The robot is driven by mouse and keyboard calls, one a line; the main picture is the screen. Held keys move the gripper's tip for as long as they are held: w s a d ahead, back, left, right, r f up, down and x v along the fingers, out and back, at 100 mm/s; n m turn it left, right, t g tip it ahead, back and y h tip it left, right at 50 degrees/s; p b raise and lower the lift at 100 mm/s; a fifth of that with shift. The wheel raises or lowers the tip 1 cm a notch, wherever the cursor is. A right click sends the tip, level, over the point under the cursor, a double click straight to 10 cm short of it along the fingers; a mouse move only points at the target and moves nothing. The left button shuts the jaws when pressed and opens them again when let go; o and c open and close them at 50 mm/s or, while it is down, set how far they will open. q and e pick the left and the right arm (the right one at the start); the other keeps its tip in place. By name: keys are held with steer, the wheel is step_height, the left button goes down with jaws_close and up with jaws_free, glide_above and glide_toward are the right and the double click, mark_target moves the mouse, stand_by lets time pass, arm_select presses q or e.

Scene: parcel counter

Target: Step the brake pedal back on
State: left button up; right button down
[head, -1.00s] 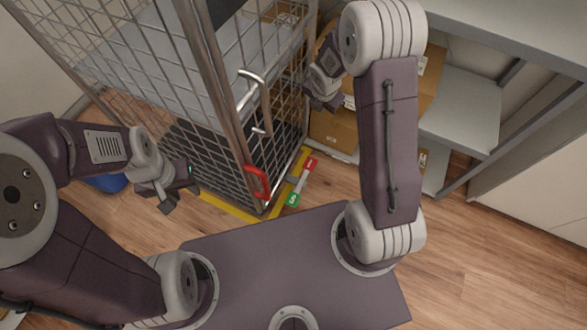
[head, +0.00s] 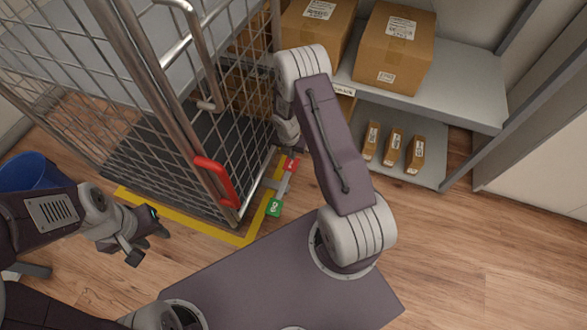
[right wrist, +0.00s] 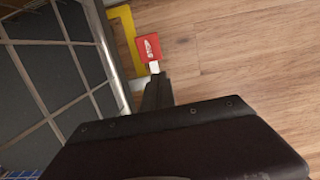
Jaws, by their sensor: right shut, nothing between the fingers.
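The brake pedal is a grey bar (head: 283,186) low at the cage trolley's near right corner, with a red pad (head: 290,165) at one end and a green pad (head: 274,208) at the other. In the right wrist view the red pad (right wrist: 149,47) lies just past the tip of my right gripper (right wrist: 157,82), which is shut and empty. I cannot tell if they touch. In the head view my right arm hides most of that gripper. My left gripper (head: 150,243) is open and empty, left of the trolley's near corner.
The wire cage trolley (head: 172,120) has a red handle (head: 218,180) on its near corner post. Yellow tape (head: 200,228) marks the floor around it. Shelves with cartons (head: 395,50) stand behind and right. A blue bin (head: 28,172) is at left. The floor at right is clear.

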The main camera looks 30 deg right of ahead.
mark_target(295, 168)
steer(key=f+b, duration=0.3)
steer(key=f, duration=0.1)
steer(key=w+d+f+b, duration=0.1)
steer(key=f+b, duration=0.3)
steer(key=f, duration=0.1)
steer(key=f+b, duration=0.3)
steer(key=f, duration=0.2)
steer(key=shift+w+d+b, duration=0.2)
steer(key=shift+d+b, duration=0.1)
steer(key=shift+d, duration=0.05)
steer(key=shift+r, duration=0.1)
steer(key=p, duration=0.3)
steer(key=shift+w+d, duration=0.15)
steer(key=shift+d, duration=0.1)
steer(key=shift+w+d+f+p, duration=0.15)
steer(key=shift+f+p, duration=0.05)
steer(key=shift+f, duration=0.35)
steer(key=shift+w+d+f+p, duration=0.1)
steer(key=shift+d+f+p, duration=0.05)
steer(key=shift+f, duration=0.4)
steer(key=shift+w+f, duration=0.1)
steer(key=shift+f, duration=0.15)
steer(key=shift+r, duration=0.1)
